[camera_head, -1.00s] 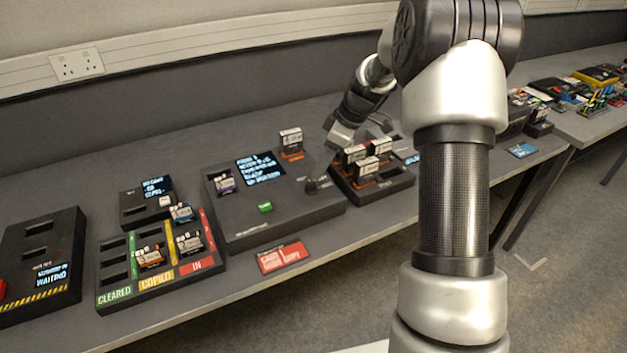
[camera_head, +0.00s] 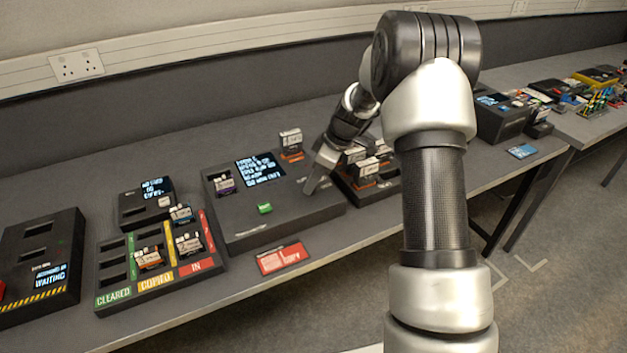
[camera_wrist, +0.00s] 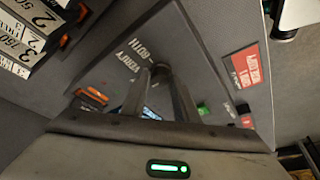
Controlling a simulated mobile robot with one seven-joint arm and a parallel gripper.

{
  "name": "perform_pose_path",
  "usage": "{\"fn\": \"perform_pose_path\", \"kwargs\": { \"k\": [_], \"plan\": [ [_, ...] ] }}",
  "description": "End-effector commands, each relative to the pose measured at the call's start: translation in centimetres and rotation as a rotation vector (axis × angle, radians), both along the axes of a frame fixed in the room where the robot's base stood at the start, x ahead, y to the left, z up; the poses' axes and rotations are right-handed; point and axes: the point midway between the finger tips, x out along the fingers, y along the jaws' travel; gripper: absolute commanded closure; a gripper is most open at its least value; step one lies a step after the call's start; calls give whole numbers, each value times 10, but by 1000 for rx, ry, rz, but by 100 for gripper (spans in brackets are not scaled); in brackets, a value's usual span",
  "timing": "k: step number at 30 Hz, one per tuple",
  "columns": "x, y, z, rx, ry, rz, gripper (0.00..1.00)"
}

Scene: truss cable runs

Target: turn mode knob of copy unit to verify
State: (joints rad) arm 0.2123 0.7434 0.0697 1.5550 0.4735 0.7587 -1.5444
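The copy unit (camera_head: 232,231) is a large dark box on the bench in the head view. It has a lit screen (camera_head: 260,170) with text too blurred to read and a green button (camera_head: 264,208). My gripper (camera_head: 313,188) points down at its right end, where the mode knob sits. The knob is hidden there in the head view. In the wrist view my fingers (camera_wrist: 161,75) reach the panel beside the printed words VERIFY and BOTH. A dark shape shows at the fingertips, but I cannot tell if they are closed on the knob.
A dark block with several upright cartridges (camera_head: 368,169) stands right of my gripper. A cartridge (camera_head: 291,141) stands at the unit's back right corner. A sorting tray (camera_head: 150,283) lies left. A red card (camera_head: 283,258) lies in front of the unit.

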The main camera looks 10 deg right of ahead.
Motion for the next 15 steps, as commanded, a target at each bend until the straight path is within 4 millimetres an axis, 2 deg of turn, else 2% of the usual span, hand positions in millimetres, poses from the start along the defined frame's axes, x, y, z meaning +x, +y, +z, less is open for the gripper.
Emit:
{"fn": "perform_pose_path", "kwargs": {
  "k": [8,15],
  "plan": [
    [0,0,0,-1,-2,-21,95],
    [-1,1,-2,0,-2,-132,95]
  ]
}}
